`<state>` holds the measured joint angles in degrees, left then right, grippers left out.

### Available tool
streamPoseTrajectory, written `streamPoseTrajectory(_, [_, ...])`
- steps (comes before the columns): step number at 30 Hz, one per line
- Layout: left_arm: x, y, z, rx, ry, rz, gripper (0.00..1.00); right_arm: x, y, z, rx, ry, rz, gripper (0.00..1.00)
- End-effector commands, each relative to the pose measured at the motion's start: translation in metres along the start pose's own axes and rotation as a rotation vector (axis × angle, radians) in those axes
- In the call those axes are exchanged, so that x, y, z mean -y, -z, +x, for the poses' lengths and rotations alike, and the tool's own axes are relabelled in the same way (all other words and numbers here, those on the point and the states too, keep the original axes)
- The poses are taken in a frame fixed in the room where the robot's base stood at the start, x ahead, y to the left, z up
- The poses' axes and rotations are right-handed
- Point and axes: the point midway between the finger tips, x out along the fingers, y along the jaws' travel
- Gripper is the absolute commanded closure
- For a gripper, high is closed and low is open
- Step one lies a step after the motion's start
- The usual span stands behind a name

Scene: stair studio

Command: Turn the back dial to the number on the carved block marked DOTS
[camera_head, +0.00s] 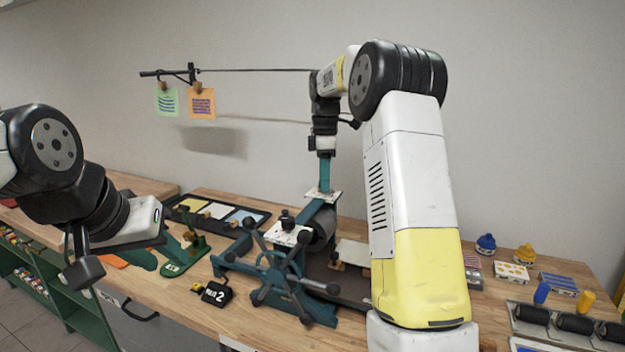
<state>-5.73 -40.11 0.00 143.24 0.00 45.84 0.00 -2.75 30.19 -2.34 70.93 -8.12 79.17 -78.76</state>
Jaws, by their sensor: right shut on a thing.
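The back dial (323,196) appears as a white plate on the teal press, behind the star-shaped wheel. My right gripper (326,153) is above it, pointing down and shut on a teal upright piece (325,174) whose lower end meets the plate. The dial's markings are too small to read. The front dial (289,234) is a similar white plate with a black knob. A pale block with yellow dots (511,272) lies at the right; no number is readable on it. My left gripper (84,272) is at the left, away from the press; its jaw opening is unclear.
Striped blocks (557,283) and black rollers (575,323) are at the right. Two cards (201,104) hang from a rail. A tray (219,212) sits behind.

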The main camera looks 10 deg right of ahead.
Motion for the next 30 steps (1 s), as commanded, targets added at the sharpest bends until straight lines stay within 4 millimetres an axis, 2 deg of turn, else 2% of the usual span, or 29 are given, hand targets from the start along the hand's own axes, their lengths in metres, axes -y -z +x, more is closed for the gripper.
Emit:
streamPoseTrajectory(4, [0.0, 0.0, 0.0, 0.0, 0.0, 0.0, 0.64, -0.001, -0.001, -0.001, 0.0, -0.004, 0.002, 1.0])
streamPoseTrajectory(5, [0.0, 0.0, 0.0, 0.0, 0.0, 0.0, 0.64, -0.001, -0.001, -0.001, 0.0, -0.004, 0.002, 0.67])
streamPoseTrajectory(7, [0.0, 0.0, 0.0, 0.0, 0.0, 0.0, 0.64, -0.001, -0.001, -0.001, 0.0, -0.004, 0.002, 0.54])
streamPoseTrajectory(8, [0.0, 0.0, 0.0, 0.0, 0.0, 0.0, 0.64, -0.001, -0.001, -0.001, 0.0, -0.004, 0.002, 0.51])
streamPoseTrajectory(19, [0.0, 0.0, 0.0, 0.0, 0.0, 0.0, 0.64, -0.001, 0.0, -0.006, 0.0, -0.002, 0.002, 0.51])
streamPoseTrajectory(30, [0.0, 0.0, 0.0, 0.0, 0.0, 0.0, 0.64, -0.001, 0.0, -0.063, 0.0, -0.004, 0.002, 0.51])
